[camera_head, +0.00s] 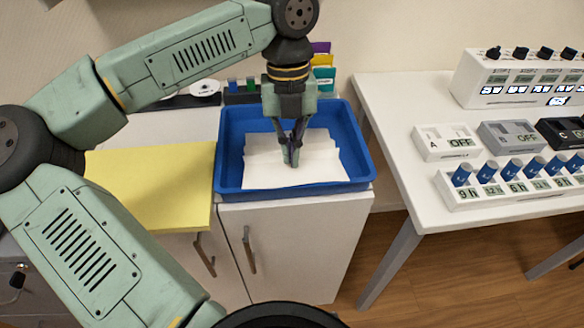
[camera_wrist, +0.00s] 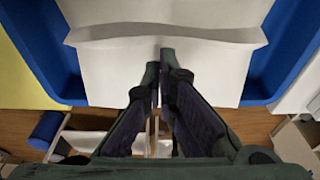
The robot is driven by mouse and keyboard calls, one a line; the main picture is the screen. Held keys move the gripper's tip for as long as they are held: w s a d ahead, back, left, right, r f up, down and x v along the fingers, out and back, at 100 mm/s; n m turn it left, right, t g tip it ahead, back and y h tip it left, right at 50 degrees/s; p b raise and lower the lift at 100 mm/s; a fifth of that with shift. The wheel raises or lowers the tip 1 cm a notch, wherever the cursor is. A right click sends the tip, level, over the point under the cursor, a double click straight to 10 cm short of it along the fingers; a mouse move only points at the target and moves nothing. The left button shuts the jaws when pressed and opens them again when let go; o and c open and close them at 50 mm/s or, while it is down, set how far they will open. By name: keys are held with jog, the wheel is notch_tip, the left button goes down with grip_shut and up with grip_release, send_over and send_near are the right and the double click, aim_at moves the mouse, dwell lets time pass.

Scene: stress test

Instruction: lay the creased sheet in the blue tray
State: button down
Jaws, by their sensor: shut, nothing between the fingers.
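The white creased sheet (camera_head: 322,165) lies inside the blue tray (camera_head: 229,160), with its front part reaching the tray's front edge. In the wrist view the sheet (camera_wrist: 195,70) shows a crease across it, between the tray's blue side walls (camera_wrist: 294,45). My gripper (camera_head: 291,162) is over the middle of the sheet, pointing down, with its fingers together and empty. In the wrist view the fingertips (camera_wrist: 167,58) stand in front of the sheet. I cannot tell whether they touch it. The gripper hides a little of the sheet.
The tray stands on a white cabinet (camera_head: 290,240). A yellow sheet or board (camera_head: 150,185) lies left of it. Coloured folders (camera_head: 322,65) and small bottles stand behind. A white table (camera_head: 400,100) at the right carries switch boxes and a row of blue knobs or cylinders (camera_head: 510,170).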

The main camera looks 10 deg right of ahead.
jog(key=shift+r+p, duration=0.4)
jog(key=shift+r, duration=0.45)
notch_tip(320, 180, up, 11)
jog(key=w, duration=0.2)
jog(key=shift+f, duration=0.1)
